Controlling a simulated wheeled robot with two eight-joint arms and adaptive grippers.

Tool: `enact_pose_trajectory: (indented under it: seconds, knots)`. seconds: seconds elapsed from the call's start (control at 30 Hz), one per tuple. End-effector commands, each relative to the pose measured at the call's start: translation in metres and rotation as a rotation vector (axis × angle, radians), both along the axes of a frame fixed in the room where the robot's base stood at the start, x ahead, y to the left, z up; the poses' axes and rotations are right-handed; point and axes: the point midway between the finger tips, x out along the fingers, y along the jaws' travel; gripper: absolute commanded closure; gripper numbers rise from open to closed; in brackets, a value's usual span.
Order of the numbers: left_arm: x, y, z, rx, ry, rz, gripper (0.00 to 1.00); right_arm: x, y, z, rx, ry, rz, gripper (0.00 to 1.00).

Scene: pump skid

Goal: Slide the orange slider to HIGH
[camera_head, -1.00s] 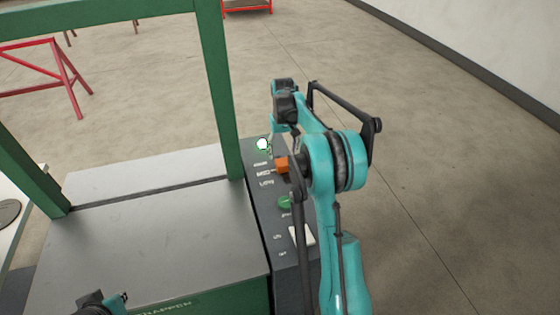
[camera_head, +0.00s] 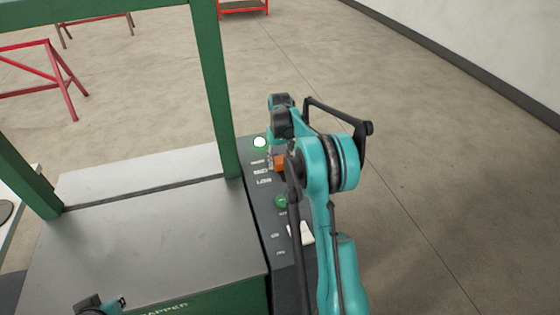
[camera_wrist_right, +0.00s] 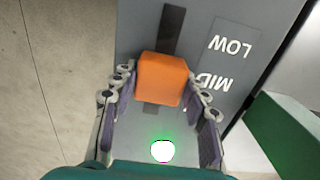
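The orange slider (camera_head: 281,164) stands on the dark control panel, close to the MID label; in the right wrist view the slider (camera_wrist_right: 163,80) sits in its dark slot beside MID (camera_wrist_right: 213,82). My right gripper (camera_wrist_right: 161,82) has one finger on each side of the slider, and its fingertips appear to touch the slider's sides. In the head view my right arm partly covers the slider and the right gripper's fingers. The HIGH label is hidden in the wrist view behind a finger. My left gripper (camera_head: 104,305) shows only partly at the bottom left, its fingers unclear.
A lit round green-rimmed button (camera_head: 260,142) lies just beyond the slot. A green button (camera_head: 281,201) and a white switch (camera_head: 301,233) are nearer on the panel. A green frame post (camera_head: 215,90) rises beside the panel on the left. Open floor lies right.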

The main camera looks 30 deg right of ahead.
Motion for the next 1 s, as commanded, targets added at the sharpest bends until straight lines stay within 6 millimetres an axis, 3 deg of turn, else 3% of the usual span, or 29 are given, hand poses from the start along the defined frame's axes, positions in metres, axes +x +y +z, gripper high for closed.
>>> enact_pose_trajectory:
  seconds: [0.17,0.5,0.87,0.9,0.93,1.0]
  knots:
    - [0.000,0.000,0.003,0.000,0.000,0.000,1.00,0.006,-0.002,0.001,0.000,0.000,0.000,1.00]
    - [0.000,0.000,0.023,0.000,0.000,0.000,1.00,0.050,-0.012,0.002,0.000,0.000,0.001,1.00]
    - [0.000,0.000,0.022,0.000,0.000,0.000,1.00,0.054,-0.013,0.000,-0.002,-0.006,0.000,1.00]
    - [0.000,0.000,0.022,0.000,0.000,0.000,1.00,0.054,-0.013,0.000,-0.002,-0.006,0.000,0.46]
    - [0.000,0.000,0.022,0.000,0.000,0.000,1.00,0.054,-0.013,0.000,-0.002,-0.006,0.000,0.38]
    - [0.000,0.000,0.022,0.000,0.000,0.000,1.00,0.054,-0.013,0.000,-0.002,-0.005,0.000,0.34]
